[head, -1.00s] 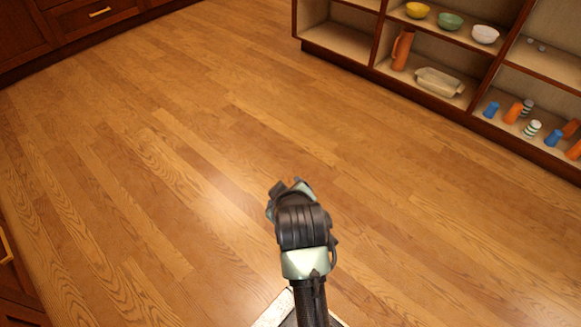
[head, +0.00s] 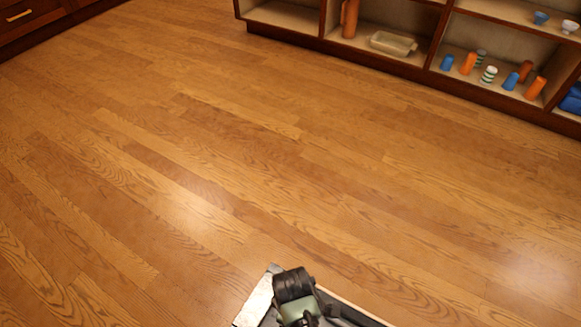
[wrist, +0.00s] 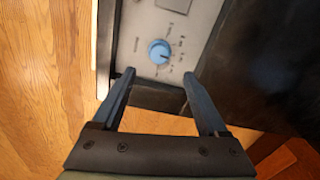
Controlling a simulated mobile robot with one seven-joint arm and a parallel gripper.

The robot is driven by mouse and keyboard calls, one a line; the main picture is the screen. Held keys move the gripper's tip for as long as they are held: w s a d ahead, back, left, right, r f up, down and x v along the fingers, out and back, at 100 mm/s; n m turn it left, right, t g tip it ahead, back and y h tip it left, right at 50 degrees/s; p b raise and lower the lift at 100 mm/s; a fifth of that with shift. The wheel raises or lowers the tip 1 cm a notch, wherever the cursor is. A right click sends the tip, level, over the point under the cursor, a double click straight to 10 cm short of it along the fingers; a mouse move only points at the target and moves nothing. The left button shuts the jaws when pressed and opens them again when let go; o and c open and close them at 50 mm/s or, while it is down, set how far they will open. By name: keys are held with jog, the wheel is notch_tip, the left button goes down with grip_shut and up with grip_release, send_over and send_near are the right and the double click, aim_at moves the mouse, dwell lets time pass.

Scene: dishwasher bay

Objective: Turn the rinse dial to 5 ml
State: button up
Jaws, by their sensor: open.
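The rinse dial (wrist: 159,51) is a round blue knob on a light grey panel (wrist: 140,30) in the wrist view. Small marks and print surround it, too blurred to read. A dark pointer line shows on the knob toward its right side, but I cannot tell which value it meets. My gripper (wrist: 159,76) is open and empty, its two blue fingers spread below the dial in the picture. The dial appears just beyond the fingertips, between their lines, and nothing touches it. The dial and fingers do not show in the head view, where only part of my arm appears.
A dark surface (wrist: 265,60) lies right of the panel in the wrist view. Wood floor (head: 250,150) is open and clear in the head view. A shelf unit (head: 385,68) with bottles, cups and a dish stands at the back right.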

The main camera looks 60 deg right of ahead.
notch_tip(320, 180, down, 10)
jog(key=b, duration=0.5)
jog(key=shift+r+b, duration=0.2)
jog(key=shift+b, duration=0.2)
grip_shut()
